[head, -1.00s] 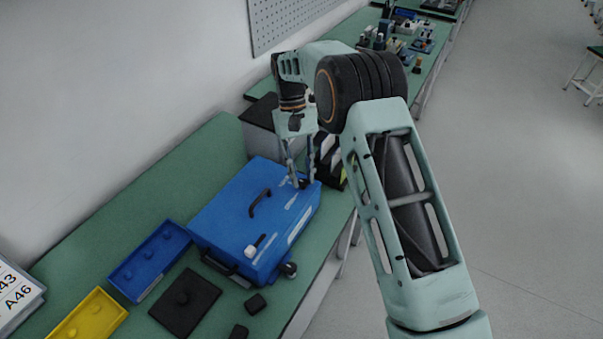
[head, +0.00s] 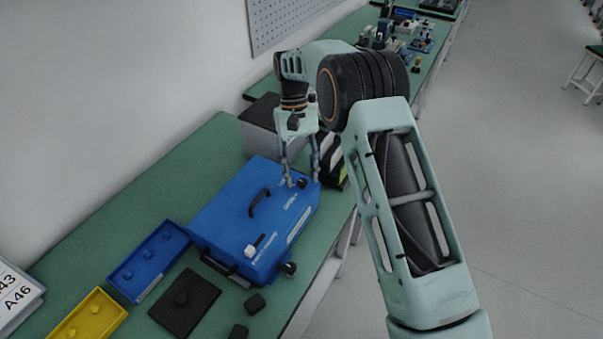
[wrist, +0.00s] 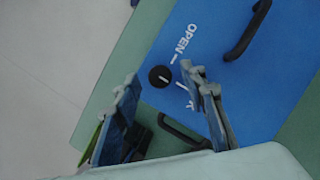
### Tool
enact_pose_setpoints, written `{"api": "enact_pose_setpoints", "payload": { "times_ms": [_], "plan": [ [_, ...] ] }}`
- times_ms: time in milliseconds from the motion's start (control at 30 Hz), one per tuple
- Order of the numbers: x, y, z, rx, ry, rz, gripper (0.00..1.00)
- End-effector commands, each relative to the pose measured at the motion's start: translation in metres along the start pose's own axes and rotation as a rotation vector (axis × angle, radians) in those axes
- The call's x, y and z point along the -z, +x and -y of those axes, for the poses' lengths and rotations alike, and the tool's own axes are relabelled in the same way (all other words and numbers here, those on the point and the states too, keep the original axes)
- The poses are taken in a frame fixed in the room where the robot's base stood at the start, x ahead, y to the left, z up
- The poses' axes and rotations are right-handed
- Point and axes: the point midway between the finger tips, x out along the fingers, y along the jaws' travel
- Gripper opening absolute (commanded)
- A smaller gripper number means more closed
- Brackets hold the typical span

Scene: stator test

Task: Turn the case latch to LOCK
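The blue case (head: 225,215) lies shut on the green bench. Its latch is a round black knob (head: 303,184) on the top near the far right corner. In the wrist view the knob (wrist: 160,77) carries a pale mark, with OPEN printed beside it; the other label is mostly hidden by a finger, only a K showing. I cannot tell surely which label the mark faces. My gripper (head: 302,180) points down over this corner, open and empty. Its fingertips (wrist: 159,76) stand apart on either side of the knob, without clear contact.
A black handle (head: 260,202) and a white knob (head: 250,250) rise from the case top. A blue tray (head: 150,262), a black plate (head: 186,302) and a yellow tray (head: 88,318) lie nearby. A grey box (head: 262,128) stands behind the case.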

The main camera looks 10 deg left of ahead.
Motion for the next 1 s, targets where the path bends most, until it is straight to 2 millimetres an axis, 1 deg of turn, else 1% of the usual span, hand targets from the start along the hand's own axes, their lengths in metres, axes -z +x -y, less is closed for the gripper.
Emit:
{"api": "enact_pose_setpoints", "payload": {
  "times_ms": [167,267,367,700,900,1000],
  "plan": [
    [0.000,0.000,0.000,0.000,0.000,0.001,0.39],
    [0.000,-0.006,0.000,0.000,-0.001,-0.001,0.39],
    [0.001,-0.018,0.000,0.000,0.000,-0.002,0.39],
    [0.001,-0.071,0.000,0.000,-0.001,-0.003,0.39],
    [0.001,-0.094,0.000,0.000,0.000,-0.002,0.39],
    [0.001,-0.102,0.000,0.000,0.000,-0.001,0.39]
  ]
}}
